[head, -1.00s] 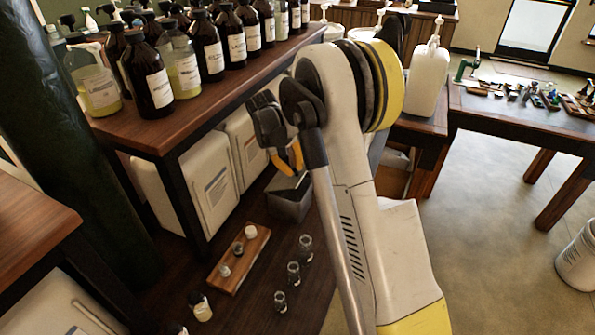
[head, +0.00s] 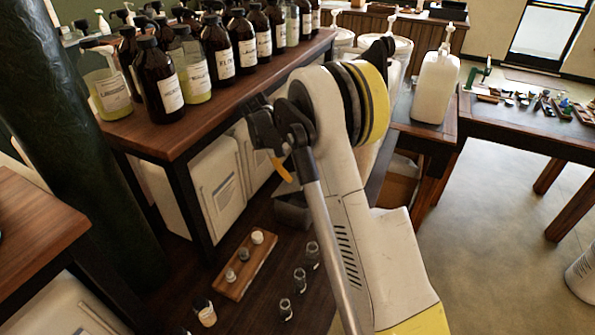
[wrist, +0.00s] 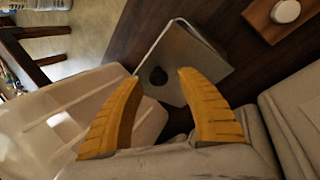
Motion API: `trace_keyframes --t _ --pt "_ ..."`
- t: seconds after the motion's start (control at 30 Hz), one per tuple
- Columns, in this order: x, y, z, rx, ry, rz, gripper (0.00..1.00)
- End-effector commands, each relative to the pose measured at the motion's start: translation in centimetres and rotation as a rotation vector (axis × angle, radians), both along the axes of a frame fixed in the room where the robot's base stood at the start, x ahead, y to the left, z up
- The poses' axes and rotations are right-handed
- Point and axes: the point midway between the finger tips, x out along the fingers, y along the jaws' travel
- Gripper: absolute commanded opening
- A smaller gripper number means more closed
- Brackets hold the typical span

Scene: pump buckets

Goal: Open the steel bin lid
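The steel bin (head: 292,212) is a small dark grey box on the low dark wooden floor, just below my gripper in the head view and partly hidden by my arm. The lid looks closed. I cannot tell the exact gap to the lid. In the head view one orange finger of my gripper (head: 281,168) shows.
White containers (head: 212,190) stand under the bottle-laden wooden bench (head: 190,125), left of the bin. A white translucent container (wrist: 90,125) is close to my left finger. A wooden tray with small jars (head: 245,268) and several glass bottles (head: 300,280) stand in front.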

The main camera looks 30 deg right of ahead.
Motion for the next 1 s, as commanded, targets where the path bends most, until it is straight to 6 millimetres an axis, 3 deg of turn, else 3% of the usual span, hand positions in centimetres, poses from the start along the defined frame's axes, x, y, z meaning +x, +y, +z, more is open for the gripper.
trace_keyframes --t 0.33,0.73,1.0 --pt "-0.1 0.0 0.8 0.000 0.003 -0.001 0.44" --pt "-0.1 0.0 8.3 0.000 0.001 0.000 0.44" --pt "-0.1 0.0 10.1 0.000 0.000 -0.001 0.44"
